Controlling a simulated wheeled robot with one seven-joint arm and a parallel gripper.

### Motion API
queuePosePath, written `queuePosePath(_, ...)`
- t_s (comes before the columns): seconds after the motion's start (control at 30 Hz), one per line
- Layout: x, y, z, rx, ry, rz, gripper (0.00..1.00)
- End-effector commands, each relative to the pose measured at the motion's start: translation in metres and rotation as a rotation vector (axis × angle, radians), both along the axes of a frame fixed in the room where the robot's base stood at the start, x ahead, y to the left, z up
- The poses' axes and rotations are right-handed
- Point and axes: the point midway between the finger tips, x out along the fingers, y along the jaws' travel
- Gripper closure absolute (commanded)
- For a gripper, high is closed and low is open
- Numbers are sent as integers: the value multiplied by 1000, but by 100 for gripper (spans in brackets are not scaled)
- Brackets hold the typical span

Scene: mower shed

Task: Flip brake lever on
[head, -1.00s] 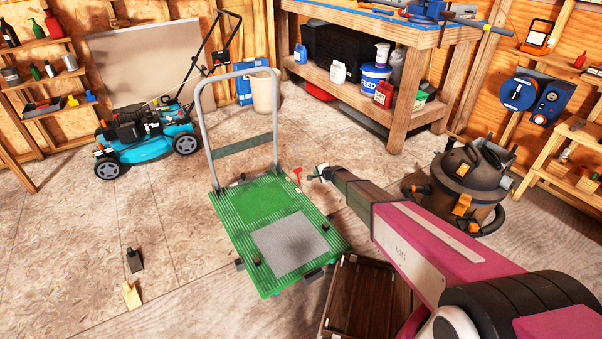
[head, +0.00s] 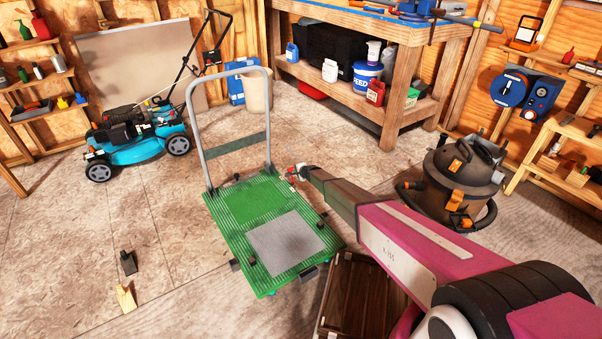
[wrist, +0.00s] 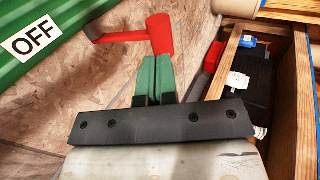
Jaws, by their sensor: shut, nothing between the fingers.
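The red brake lever (wrist: 160,34) is in the upper middle of the wrist view. Its bar runs left to the edge of the green cart deck (wrist: 45,18), which bears a white OFF label (wrist: 31,37). In the head view the green cart (head: 245,206) stands on the floor, and the lever is a small red spot at its right edge, mostly hidden by my gripper (head: 295,173). In the wrist view my gripper's green fingers (wrist: 157,62) are shut and empty, their tips right at the lever's upright end. I cannot tell whether they touch it.
A wooden crate (head: 358,296) stands right of the cart under my arm. A shop vacuum (head: 462,185) is further right. The workbench (head: 400,118) stands behind, and a blue mower (head: 138,137) is at the back left. The floor left of the cart is mostly clear.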

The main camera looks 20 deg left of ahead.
Motion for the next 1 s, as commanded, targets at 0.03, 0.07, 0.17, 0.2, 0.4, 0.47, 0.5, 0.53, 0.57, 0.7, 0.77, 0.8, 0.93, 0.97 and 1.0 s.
queuePosePath(0.03, 8, 8, -6, 0, 0, 1, 100)
queuePosePath(0.07, 10, 10, -8, 0, 0, 1, 100)
queuePosePath(0.17, 15, 17, -13, 0, 0, 0, 100)
queuePosePath(0.2, 17, 18, -14, 1, 1, -1, 100)
queuePosePath(0.4, 17, 20, -15, 1, 1, -1, 100)
queuePosePath(0.47, 17, 20, -15, 0, 0, 0, 100)
queuePosePath(0.5, 17, 20, -15, 0, 0, 0, 100)
queuePosePath(0.53, 17, 20, -15, 0, 0, 0, 100)
queuePosePath(0.57, 17, 20, -15, 0, 0, 0, 100)
queuePosePath(0.7, 24, 27, -16, 0, 0, 0, 100)
queuePosePath(0.77, 29, 32, -17, 0, 0, 0, 100)
queuePosePath(0.8, 32, 35, -18, 0, 0, 0, 100)
queuePosePath(0.93, 33, 38, -17, 0, 0, 0, 100)
queuePosePath(0.97, 33, 38, -17, 1, 1, -1, 100)
queuePosePath(1.0, 33, 38, -17, 0, 0, 0, 100)
